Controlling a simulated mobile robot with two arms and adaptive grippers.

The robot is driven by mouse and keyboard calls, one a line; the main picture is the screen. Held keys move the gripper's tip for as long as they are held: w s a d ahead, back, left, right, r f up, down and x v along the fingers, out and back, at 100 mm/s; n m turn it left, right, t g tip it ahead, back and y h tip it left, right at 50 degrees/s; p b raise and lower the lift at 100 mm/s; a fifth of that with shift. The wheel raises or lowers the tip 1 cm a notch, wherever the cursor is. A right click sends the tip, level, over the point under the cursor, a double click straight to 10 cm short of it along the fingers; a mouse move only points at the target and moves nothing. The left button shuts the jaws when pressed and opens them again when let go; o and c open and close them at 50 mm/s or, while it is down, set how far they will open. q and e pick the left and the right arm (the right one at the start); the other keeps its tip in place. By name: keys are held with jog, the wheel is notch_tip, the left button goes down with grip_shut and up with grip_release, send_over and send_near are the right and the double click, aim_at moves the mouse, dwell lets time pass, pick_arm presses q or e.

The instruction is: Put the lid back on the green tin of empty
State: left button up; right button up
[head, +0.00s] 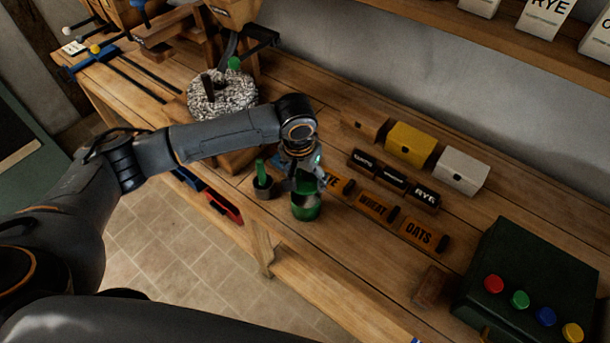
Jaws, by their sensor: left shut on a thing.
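The green tin (306,208) stands upright on the wooden bench, close to its front edge. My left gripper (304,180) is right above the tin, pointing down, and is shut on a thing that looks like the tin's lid. The gripper hides most of it and the tin's top. I cannot tell whether the lid touches the tin's rim. My right gripper is not in view.
A dark cup with a green-handled tool (263,184) stands left of the tin. Labelled orange blocks (374,206) lie to its right. A yellow box (409,144) and a white box (461,170) stand behind. A button box (530,285) stands front right.

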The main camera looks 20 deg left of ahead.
pick_arm(q)
notch_tip(320, 180, down, 2)
jog(key=b, duration=0.2)
jog(key=shift+f+b, duration=0.25)
jog(key=shift+b, duration=0.05)
jog(key=shift+f, duration=1)
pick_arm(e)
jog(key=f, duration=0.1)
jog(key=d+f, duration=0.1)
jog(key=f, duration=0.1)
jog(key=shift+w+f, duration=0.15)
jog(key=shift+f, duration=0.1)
pick_arm(q)
jog(key=shift+p, duration=1.1)
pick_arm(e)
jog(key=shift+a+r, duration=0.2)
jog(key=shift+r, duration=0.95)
pick_arm(q)
jog(key=shift+f+p, duration=0.15)
jog(key=shift+p, duration=0.35)
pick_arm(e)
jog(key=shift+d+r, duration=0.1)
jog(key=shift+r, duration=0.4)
pick_arm(q)
jog(key=shift+p, duration=0.5)
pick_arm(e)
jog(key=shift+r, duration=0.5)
pick_arm(q)
jog(key=o, duration=1.1)
jog(key=shift+c, duration=0.2)
